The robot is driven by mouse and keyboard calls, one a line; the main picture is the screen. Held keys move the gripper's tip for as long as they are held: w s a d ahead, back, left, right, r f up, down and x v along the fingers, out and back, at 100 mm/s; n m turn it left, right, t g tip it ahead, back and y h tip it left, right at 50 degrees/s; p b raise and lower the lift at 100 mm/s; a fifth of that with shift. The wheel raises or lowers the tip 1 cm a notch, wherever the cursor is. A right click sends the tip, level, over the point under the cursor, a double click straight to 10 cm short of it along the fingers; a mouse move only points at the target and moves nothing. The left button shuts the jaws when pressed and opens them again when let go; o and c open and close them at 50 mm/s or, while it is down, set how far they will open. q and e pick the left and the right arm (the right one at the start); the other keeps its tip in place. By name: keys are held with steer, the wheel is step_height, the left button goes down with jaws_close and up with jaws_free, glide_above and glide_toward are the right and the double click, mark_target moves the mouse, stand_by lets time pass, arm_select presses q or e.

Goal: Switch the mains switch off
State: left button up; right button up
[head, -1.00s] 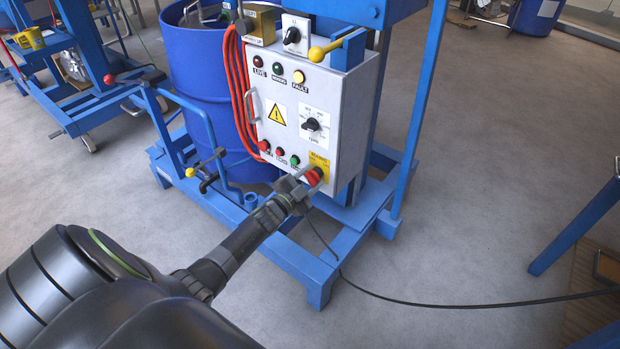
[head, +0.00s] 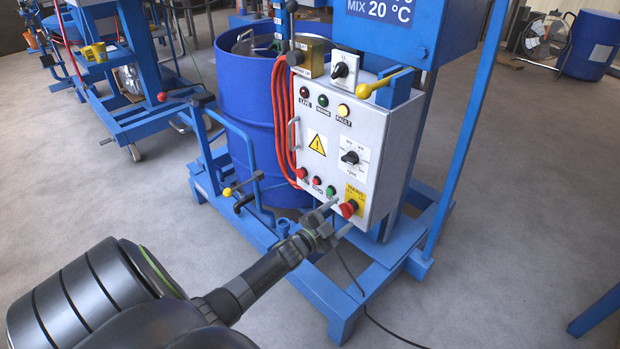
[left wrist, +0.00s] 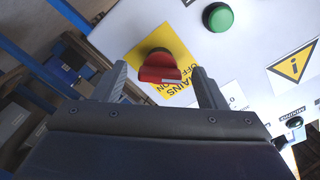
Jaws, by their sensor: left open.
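The mains switch is a red rotary knob (head: 348,208) on a yellow plate at the lower right corner of the grey control panel (head: 318,180). In the left wrist view, the red knob (left wrist: 158,64) lies ahead between the finger tips, and its yellow label reads MAINS, OFF, ON. The knob's grip bar lies across the picture, with a white mark at its right end. My left gripper (head: 343,214) is open in front of the knob, one finger to each side, with no visible contact. My right gripper is in neither view.
Red, red and green buttons (head: 331,191) sit left of the switch, and a black dial (head: 350,157) above it. A metal handle (head: 293,134) and red hoses (head: 281,110) are at the panel's left edge. The blue frame (head: 345,318) stands below.

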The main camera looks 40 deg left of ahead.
arm_select(q)
steer(key=s+a, duration=0.1)
steer(key=s, duration=1.3)
steer(key=shift+s+p, duration=0.4)
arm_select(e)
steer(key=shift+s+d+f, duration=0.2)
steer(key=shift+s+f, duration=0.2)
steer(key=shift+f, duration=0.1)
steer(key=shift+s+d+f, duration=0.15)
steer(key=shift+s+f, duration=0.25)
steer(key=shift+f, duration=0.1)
arm_select(q)
steer(key=shift+a, duration=0.1)
